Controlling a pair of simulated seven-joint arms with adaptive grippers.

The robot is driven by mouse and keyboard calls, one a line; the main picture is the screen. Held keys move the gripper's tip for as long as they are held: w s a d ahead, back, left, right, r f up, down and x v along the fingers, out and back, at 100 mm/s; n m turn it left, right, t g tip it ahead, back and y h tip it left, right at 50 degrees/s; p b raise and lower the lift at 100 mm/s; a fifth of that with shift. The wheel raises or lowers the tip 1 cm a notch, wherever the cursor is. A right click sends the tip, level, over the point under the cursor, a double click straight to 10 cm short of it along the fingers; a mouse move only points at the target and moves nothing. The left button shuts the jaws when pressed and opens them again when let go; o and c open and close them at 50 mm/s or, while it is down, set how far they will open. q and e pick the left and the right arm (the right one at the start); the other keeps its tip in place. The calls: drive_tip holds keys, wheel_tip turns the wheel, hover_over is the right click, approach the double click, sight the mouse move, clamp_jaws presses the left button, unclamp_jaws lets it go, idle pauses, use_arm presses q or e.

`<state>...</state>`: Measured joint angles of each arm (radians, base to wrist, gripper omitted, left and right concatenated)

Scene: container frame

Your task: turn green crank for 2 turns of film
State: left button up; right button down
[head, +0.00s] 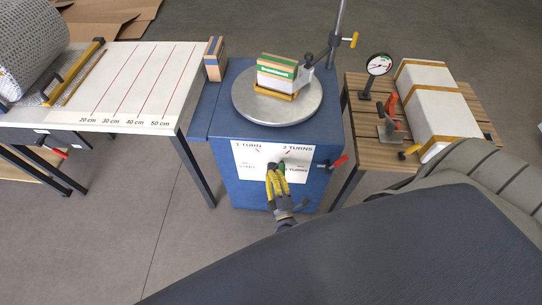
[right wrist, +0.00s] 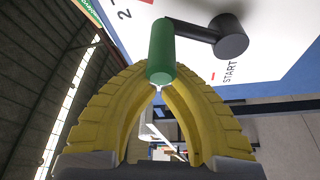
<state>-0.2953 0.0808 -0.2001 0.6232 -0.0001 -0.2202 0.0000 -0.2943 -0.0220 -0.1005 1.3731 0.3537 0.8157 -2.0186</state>
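The green crank (head: 281,162) is on a white dial panel (head: 243,153) on the front of a blue machine (head: 229,180). In the right wrist view, the green handle (right wrist: 161,52) joins a black arm and hub (right wrist: 231,36); "START" and a "2" show on the panel. My right gripper (head: 277,167) is at the handle. Its yellow fingers converge on both sides of the handle's end in the right wrist view (right wrist: 158,84) and look closed on it. My left gripper is not in view.
A turntable (head: 255,108) on the machine carries a green-labelled box (head: 278,69), beside a pole (head: 338,35). A red-handled clamp (head: 338,162) is right of the dial. A marked white table (head: 140,75) stands left, a wooden table (head: 358,112) with gauge (head: 378,65) right.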

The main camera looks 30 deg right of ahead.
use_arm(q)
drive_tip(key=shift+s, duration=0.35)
use_arm(e)
drive_tip(key=v, duration=1.2)
